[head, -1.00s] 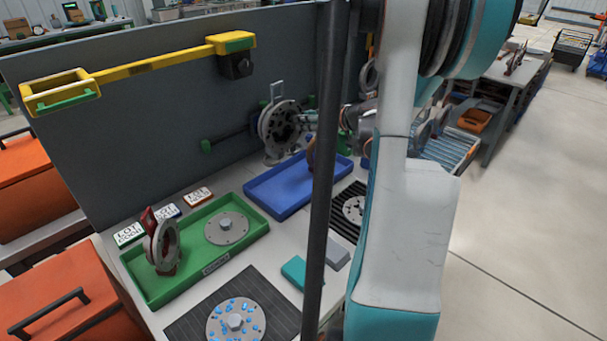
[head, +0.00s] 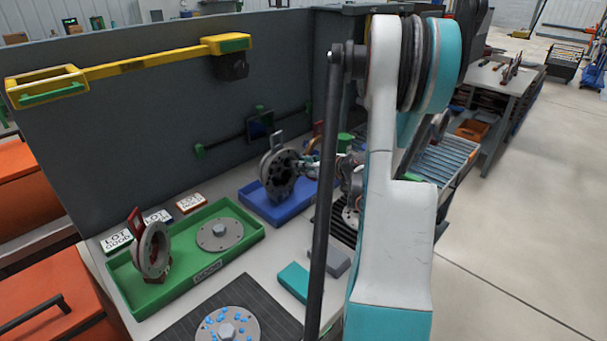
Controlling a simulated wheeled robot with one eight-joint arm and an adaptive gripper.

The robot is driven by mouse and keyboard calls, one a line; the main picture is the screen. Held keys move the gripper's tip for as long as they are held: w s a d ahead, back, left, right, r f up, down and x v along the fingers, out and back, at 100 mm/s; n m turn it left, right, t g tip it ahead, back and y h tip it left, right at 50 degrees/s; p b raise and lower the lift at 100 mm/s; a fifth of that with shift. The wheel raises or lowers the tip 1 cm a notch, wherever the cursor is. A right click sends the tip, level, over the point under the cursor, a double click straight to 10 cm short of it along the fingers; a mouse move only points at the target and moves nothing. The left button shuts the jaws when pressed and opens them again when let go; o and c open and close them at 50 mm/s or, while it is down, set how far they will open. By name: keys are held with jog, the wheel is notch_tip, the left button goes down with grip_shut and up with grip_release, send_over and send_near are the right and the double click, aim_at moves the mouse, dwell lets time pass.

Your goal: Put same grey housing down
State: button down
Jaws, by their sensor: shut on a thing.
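A round grey housing (head: 279,172) with a dark centre and a small handle-like tab on top is held upright at the end of my arm. My gripper (head: 308,166) is shut on its right side; the fingers are small and partly hidden. The housing is over or at the blue tray (head: 262,213); I cannot tell whether it touches the tray floor. A green tray (head: 205,279) at the left holds another upright grey ring housing (head: 153,252) with a red tag and a flat grey disc (head: 219,235).
A dark mat (head: 180,327) with a blue-speckled disc (head: 228,326) lies in front. A teal block (head: 293,281) and a grey block (head: 331,262) lie beside it. Lot cards (head: 158,216) stand behind the green tray. A grey wall (head: 130,130) with a dark rail (head: 232,138) closes the back.

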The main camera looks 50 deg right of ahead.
jog(key=shift+f, duration=0.8)
jog(key=c, duration=1.5)
grip_release()
jog(key=shift+f, duration=0.15)
jog(key=shift+o, duration=0.2)
jog(key=p+v, duration=0.4)
jog(key=v, duration=0.8)
